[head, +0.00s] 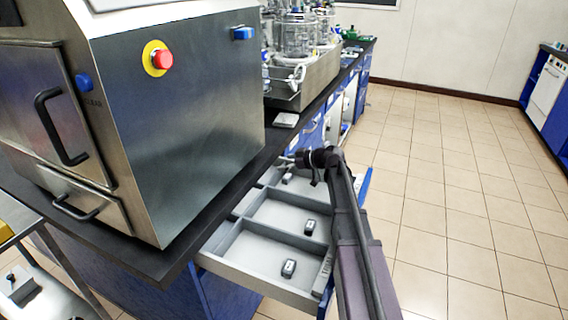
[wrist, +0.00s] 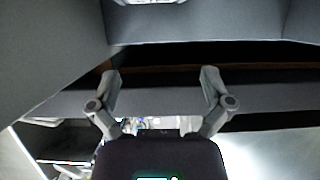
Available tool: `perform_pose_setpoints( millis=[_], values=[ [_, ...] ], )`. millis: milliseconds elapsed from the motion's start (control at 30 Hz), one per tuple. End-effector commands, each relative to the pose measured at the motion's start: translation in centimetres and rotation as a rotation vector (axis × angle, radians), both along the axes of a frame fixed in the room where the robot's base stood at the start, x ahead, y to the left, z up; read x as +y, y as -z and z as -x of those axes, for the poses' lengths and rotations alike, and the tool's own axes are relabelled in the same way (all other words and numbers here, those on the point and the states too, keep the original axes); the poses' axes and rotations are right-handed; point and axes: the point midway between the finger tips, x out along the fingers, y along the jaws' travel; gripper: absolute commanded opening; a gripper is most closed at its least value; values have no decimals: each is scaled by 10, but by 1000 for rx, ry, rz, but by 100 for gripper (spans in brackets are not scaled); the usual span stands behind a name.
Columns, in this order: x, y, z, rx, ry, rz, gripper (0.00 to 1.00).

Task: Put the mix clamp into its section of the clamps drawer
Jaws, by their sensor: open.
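The clamps drawer (head: 255,258) is pulled out under the black bench and split into sections by grey dividers. I cannot tell which is the mix clamp. My gripper (head: 286,160) is over the far end of the drawer, close to the bench edge and just above the far clamp. In the wrist view my gripper (wrist: 160,80) has its two fingers spread, with no object visible between them.
A large steel cabinet (head: 190,130) with a red button stands on the bench left of the drawer. Glass vessels (head: 296,38) stand in a steel tray (head: 318,80) behind. A small pale block (head: 286,120) lies on the bench near my gripper. The tiled floor at right is clear.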

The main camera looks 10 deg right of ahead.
Motion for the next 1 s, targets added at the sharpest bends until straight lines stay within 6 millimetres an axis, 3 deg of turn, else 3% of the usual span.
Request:
perform_pose_setpoints(
  millis=[533, 1000],
  values=[
    [-1, -17, 1, 0, 0, 0, 100],
    [-62, -46, 46, -1, 2, 0, 100]
  ],
)
